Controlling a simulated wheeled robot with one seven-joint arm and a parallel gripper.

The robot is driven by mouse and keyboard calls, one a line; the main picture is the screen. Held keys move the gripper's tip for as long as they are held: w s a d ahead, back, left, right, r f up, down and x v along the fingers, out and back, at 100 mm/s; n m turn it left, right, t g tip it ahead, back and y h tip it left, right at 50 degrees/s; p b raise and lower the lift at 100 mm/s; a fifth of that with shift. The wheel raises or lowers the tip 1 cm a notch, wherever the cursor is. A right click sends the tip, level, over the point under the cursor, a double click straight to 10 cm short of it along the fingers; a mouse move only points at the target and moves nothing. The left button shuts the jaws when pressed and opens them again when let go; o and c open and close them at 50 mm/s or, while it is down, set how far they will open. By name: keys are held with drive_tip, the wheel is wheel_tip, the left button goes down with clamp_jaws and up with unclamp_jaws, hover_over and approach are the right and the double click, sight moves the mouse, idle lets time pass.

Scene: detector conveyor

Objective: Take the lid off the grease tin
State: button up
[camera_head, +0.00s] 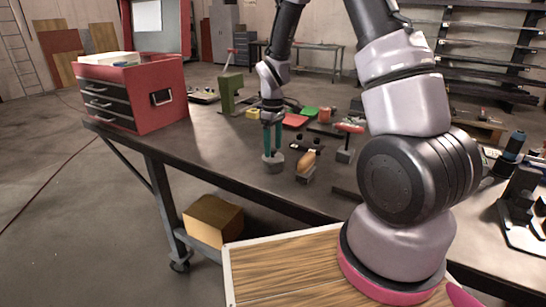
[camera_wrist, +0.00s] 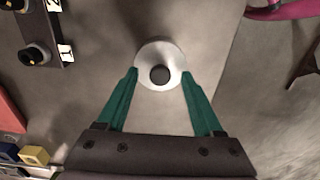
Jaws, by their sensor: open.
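The grease tin (camera_head: 274,165) is a small, round grey tin standing upright on the dark workbench. In the wrist view its pale round lid (camera_wrist: 160,48) shows from above, with a dark knob (camera_wrist: 160,75) at its middle. My gripper (camera_head: 273,151) points down over the tin with its green fingers apart. In the wrist view the fingertips of my gripper (camera_wrist: 160,76) lie on either side of the knob, over the lid's edges, with nothing held. I cannot tell whether the fingers touch the lid. The lid appears to be on the tin.
A red toolbox (camera_head: 160,92) stands at the bench's far left. Several coloured items lie behind my gripper. The bench left of the tin is clear.

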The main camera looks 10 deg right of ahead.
drive_tip(key=shift+f, duration=0.15)
clamp_jaws()
